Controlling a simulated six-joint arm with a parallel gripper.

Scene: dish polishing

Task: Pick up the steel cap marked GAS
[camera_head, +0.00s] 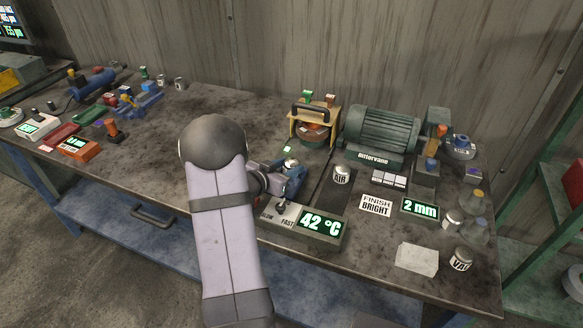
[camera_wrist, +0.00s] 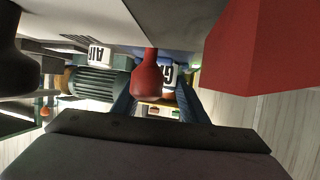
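My gripper (camera_head: 287,182) is low over the bench behind the display box, its blue fingers partly hidden by my arm. In the wrist view my gripper (camera_wrist: 156,88) has its two blue fingers apart. A pale steel cap with a partly covered label starting with G (camera_wrist: 166,72) shows between the fingertips, behind a red knob. I cannot tell whether the fingers touch it. In the head view a steel cap (camera_head: 291,163) shows just at the fingers, its label hidden. A similar cap marked AIR (camera_head: 341,174) stands to the right; it also shows in the wrist view (camera_wrist: 97,53).
The 42 °C box (camera_head: 318,225) with its toggle stands just in front of my gripper. A green motor (camera_head: 382,132) and a wooden frame (camera_head: 314,122) stand behind. A VAC cap (camera_head: 461,259) is at the front right.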

